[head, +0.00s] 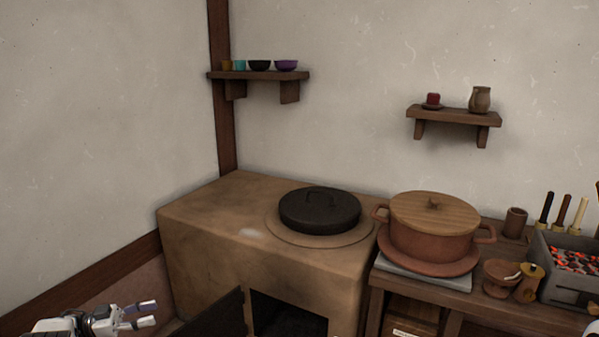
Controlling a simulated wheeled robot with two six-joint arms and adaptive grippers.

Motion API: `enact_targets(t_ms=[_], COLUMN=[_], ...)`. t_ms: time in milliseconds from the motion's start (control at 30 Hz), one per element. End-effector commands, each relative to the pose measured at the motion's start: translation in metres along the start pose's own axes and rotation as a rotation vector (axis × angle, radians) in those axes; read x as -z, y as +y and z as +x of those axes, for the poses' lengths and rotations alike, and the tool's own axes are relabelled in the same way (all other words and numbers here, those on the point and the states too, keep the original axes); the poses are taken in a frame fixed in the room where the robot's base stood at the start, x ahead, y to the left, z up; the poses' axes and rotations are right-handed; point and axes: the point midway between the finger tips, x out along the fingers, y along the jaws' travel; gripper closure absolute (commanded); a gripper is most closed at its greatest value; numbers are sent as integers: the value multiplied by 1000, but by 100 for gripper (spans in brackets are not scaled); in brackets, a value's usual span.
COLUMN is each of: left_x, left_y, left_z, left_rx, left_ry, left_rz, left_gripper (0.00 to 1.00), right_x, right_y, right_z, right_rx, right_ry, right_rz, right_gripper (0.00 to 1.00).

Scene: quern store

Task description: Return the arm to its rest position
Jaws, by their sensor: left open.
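My left gripper (143,314) shows at the bottom left corner of the head view, low beside the clay stove (200,235). Its two fingers are apart and nothing is between them. It is apart from the stove's front. Only the gripper and a bit of its wrist are in view; the rest of the left arm is hidden below the frame. My right gripper is not in view.
A black lidded pan (320,211) sits on the stove, whose dark door (215,318) stands open near my left gripper. A lidded clay pot (432,240) and a box of glowing coals (570,285) stand on the right-hand table. Wall shelves (262,75) hold small bowls and cups.

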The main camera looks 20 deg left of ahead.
Motion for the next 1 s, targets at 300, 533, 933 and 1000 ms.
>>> enact_targets(t_ms=[300, 533, 933, 1000], left_x=[-52, -132, -354, -370], left_y=[5, 30, 252, 294], left_z=[115, 255, 294, 258], left_rx=[-54, 98, 678, 731], left_ry=[184, 307, -526, -718], left_rz=[-100, -337, -735, -754], left_gripper=[59, 59, 59, 59], right_x=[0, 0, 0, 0], right_y=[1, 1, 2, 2], right_z=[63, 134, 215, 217], right_rx=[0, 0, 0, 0], right_ry=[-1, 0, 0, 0], right_rz=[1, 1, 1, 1], right_gripper=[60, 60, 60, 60])
